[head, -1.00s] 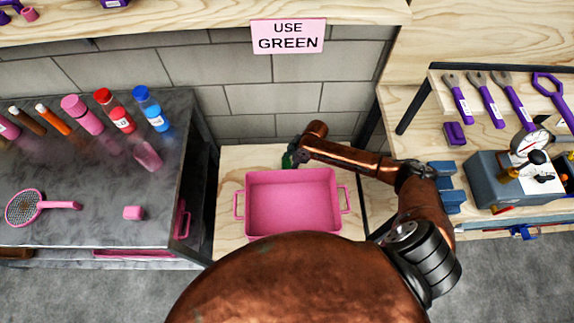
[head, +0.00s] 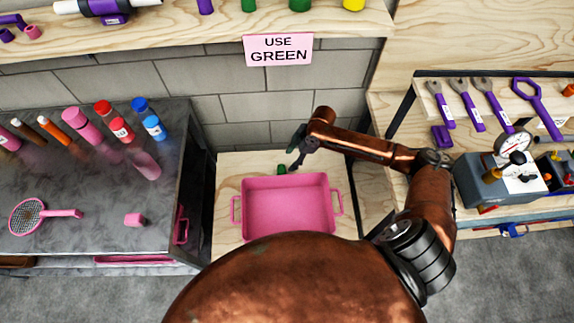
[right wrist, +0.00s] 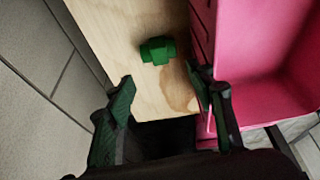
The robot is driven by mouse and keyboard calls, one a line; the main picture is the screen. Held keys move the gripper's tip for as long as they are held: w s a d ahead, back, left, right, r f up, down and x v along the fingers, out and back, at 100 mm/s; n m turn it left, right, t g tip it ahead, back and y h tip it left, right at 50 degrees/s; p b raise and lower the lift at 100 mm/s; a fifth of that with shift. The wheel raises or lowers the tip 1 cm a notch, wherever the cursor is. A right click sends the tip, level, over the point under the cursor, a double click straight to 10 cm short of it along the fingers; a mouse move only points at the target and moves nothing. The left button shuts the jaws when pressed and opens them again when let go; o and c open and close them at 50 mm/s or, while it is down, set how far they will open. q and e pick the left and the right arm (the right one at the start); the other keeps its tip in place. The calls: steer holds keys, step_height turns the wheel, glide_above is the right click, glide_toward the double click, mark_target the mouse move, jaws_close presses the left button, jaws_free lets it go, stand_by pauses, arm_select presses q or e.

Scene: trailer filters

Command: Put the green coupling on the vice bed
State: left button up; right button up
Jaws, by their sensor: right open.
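The green coupling (head: 281,169) lies on the wooden surface just behind the pink bin. In the right wrist view the coupling (right wrist: 157,50) lies on its side close to the bin's wall, beyond my fingertips. My right gripper (head: 297,150) is beside the coupling, to its upper right in the head view. In the wrist view the right gripper (right wrist: 166,100) has its dark green fingers spread wide, with nothing between them. I cannot clearly make out a vice bed; my right arm covers part of the right bench. My left gripper is out of view.
The pink bin (head: 288,182) stands empty close to the gripper. A grey block with a dial gauge (head: 478,183) stands on the right bench. A shelf (head: 330,22) holds coloured parts above.

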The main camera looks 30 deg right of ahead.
mark_target(282, 171)
steer(key=n, duration=0.2)
steer(key=a+f+n, duration=0.1)
steer(key=n, duration=0.1)
steer(key=w+a+n+h+p, duration=0.1)
steer(key=n, duration=0.1)
steer(key=shift+a+f+g, duration=0.2)
steer(key=shift+f+g, duration=0.1)
steer(key=shift+g, duration=0.1)
steer(key=shift+a+f+n+h, duration=0.25)
steer(key=shift+n+h, duration=0.05)
steer(key=shift+n, duration=0.8)
steer(key=n, duration=0.3)
steer(key=n+h, duration=0.1)
steer(key=shift+w+a+f+n+g+p, duration=0.3)
steer(key=shift+a+f+g+p, duration=0.1)
steer(key=n, duration=0.1)
steer(key=n+h, duration=0.1)
steer(key=n, duration=0.2)
steer(key=shift+w+a+f, duration=0.15)
steer(key=shift+w, duration=0.15)
steer(key=shift+f, duration=0.2)
step_height(282, 171, down, 8)
steer(key=shift+s+r+b, duration=0.15)
steer(key=shift+b, duration=0.6)
steer(key=shift+r, duration=0.1)
steer(key=c, duration=1.3)
